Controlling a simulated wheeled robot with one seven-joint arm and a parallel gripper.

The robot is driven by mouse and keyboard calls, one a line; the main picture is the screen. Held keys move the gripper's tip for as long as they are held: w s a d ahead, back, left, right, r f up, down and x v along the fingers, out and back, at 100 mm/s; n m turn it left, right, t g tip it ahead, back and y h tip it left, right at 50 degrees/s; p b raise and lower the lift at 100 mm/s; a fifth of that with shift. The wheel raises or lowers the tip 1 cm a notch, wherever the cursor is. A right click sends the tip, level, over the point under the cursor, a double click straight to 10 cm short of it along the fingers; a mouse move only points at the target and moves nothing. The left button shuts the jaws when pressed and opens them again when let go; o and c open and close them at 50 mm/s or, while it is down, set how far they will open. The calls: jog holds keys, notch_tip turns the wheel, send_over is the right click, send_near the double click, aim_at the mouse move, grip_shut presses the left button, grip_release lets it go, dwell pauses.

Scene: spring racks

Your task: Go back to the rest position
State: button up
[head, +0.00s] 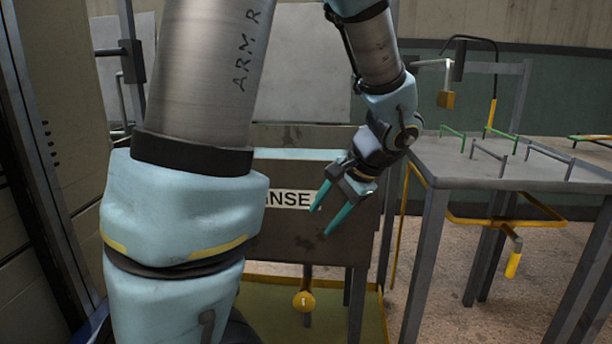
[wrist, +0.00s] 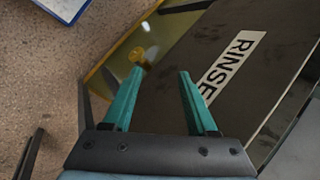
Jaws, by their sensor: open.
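My gripper (head: 328,222) hangs in front of the dark rinse tank, its two teal fingers apart and pointing down and to the left. It is empty. In the wrist view my gripper (wrist: 160,88) shows both fingers spread, with nothing between them but the tank front and floor beyond. The rinse tank (head: 330,235) carries a white label reading "RINSE" in the wrist view (wrist: 232,65); in the head view my arm hides the start of the word. The rest position itself is not marked in either view.
A grey metal table (head: 470,170) with green and grey rails stands right of the tank. A yellow-handled lever (head: 513,264) hangs under the table. Open floor lies between the table legs.

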jog(key=s+a+f+n+g+h, duration=0.1)
jog(key=s+a+f+n+h, duration=0.2)
jog(key=a+n, duration=0.2)
jog(key=s+a+f+n+g+h, duration=0.1)
jog(key=s+a+f+n+h, duration=0.1)
jog(key=a+f+n, duration=0.3)
notch_tip(320, 180, up, 19)
jog(key=m+p, duration=0.1)
jog(key=p, duration=1.6)
jog(key=shift+a+r, duration=0.2)
jog(key=shift+a, duration=0.15)
